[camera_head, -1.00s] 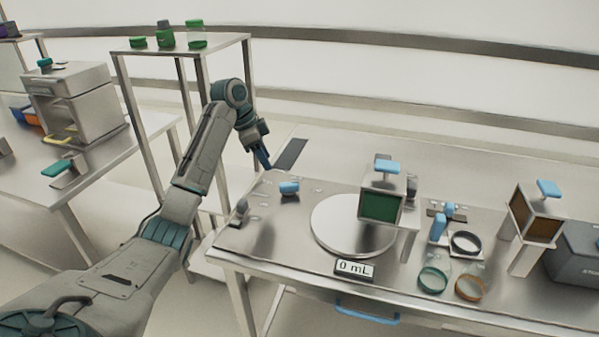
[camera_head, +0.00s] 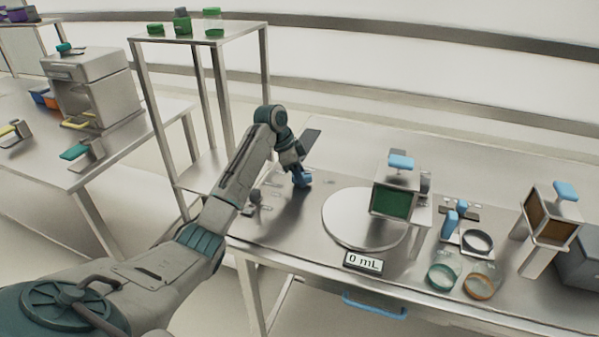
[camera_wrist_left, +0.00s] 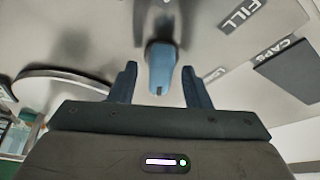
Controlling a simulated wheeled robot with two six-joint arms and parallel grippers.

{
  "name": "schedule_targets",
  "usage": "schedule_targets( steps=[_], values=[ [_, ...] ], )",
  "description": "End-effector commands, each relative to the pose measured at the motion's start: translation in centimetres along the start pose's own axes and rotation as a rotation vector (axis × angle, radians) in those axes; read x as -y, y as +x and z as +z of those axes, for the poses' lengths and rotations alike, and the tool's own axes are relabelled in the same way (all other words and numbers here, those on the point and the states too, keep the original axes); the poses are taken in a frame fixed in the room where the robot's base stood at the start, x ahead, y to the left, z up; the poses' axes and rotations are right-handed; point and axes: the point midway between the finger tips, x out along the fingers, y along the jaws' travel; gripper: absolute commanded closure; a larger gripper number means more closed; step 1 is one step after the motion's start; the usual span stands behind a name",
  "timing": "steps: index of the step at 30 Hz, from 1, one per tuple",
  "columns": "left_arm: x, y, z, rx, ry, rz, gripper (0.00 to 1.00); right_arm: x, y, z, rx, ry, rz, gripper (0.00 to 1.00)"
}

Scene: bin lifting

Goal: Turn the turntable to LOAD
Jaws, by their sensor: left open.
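The round turntable (camera_head: 350,222) lies flat on the steel table and carries a box-shaped dispenser with a green front (camera_head: 391,201) at its right side. A blue knob (camera_wrist_left: 162,68) stands left of the turntable. My left gripper (camera_head: 301,179) is at this knob in the head view, which partly hides it. In the left wrist view the gripper (camera_wrist_left: 155,84) is open, with the blue knob between its two fingers and a gap on each side. FILL and CAPS labels show on the surface; another label is too blurred to read. My right gripper is not in view.
A "0 mL" display (camera_head: 363,262) sits at the table's front edge above a blue handle (camera_head: 375,306). Rings and jars (camera_head: 443,277) stand right of the turntable. A second dispenser (camera_head: 551,215) stands further right. A tall shelf (camera_head: 200,38) rises behind my left arm.

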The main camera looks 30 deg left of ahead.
Motion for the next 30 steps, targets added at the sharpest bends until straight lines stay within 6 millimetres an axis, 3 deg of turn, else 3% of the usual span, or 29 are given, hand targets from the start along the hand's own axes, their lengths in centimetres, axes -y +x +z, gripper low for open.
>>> schedule_targets(
  steps=[6,13,22,30],
  values=[
    [0.0,0.0,0.0,0.000,0.000,0.000,0.56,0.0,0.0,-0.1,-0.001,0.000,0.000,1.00],
    [0.0,0.0,0.0,0.000,0.000,0.000,1.00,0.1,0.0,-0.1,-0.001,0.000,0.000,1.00],
    [0.0,-0.2,-0.1,-0.001,-0.026,-0.012,1.00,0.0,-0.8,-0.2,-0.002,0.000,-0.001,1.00],
    [-0.1,-0.6,-0.3,0.000,-0.163,-0.066,1.00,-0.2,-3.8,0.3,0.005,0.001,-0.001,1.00]
  ],
)
